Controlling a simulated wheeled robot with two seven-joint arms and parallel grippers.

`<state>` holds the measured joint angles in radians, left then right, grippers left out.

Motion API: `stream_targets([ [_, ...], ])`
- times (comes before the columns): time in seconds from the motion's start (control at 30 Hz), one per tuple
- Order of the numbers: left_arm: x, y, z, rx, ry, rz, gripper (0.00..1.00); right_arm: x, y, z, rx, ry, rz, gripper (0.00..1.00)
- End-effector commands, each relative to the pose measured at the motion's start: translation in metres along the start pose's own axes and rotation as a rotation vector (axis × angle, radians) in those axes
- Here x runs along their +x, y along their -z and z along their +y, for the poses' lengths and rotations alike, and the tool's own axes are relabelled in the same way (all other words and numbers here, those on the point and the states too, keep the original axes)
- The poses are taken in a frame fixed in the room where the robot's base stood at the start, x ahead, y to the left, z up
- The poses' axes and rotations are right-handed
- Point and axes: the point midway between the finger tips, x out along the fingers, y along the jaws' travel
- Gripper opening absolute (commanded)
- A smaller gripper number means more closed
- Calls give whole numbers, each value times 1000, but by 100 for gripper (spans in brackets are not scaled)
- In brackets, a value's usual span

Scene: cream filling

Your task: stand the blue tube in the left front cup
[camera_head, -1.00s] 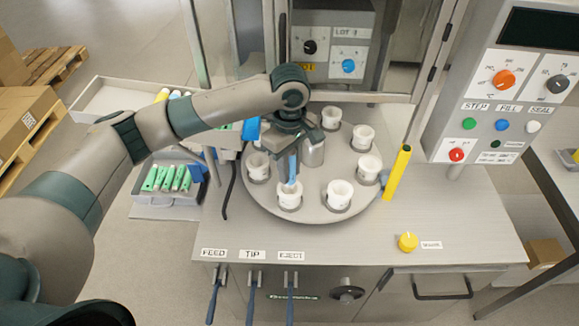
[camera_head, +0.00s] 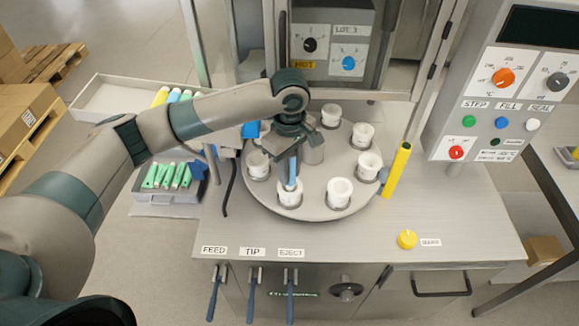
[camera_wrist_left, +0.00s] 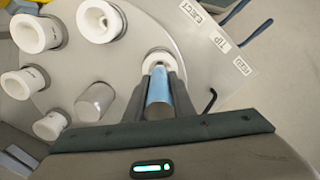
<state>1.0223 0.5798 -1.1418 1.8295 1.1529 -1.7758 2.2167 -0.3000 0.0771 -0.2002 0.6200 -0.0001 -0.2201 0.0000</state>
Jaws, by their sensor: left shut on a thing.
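The blue tube (camera_head: 292,174) stands close to upright, its lower end at the mouth of the left front cup (camera_head: 289,196), a white cup on the round turntable (camera_head: 318,208). My left gripper (camera_head: 291,155) is shut on the blue tube. In the left wrist view the blue tube (camera_wrist_left: 158,95) lies between the fingers, with its far end over the opening of the white cup (camera_wrist_left: 157,62). I cannot tell how deep the tube sits in the cup. My right gripper is not in view.
Other white cups, such as the right front one (camera_head: 338,192), ring the turntable around a metal cylinder (camera_head: 313,150). A yellow post (camera_head: 397,170) stands at the turntable's right. A tray of green tubes (camera_head: 166,198) lies at the left. The front counter is mostly clear.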

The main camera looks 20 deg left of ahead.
Motion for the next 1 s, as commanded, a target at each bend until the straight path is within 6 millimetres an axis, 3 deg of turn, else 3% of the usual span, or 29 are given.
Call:
stream_targets([
  [1.0,27,0,0,0,0,0,2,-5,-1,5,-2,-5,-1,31],
])
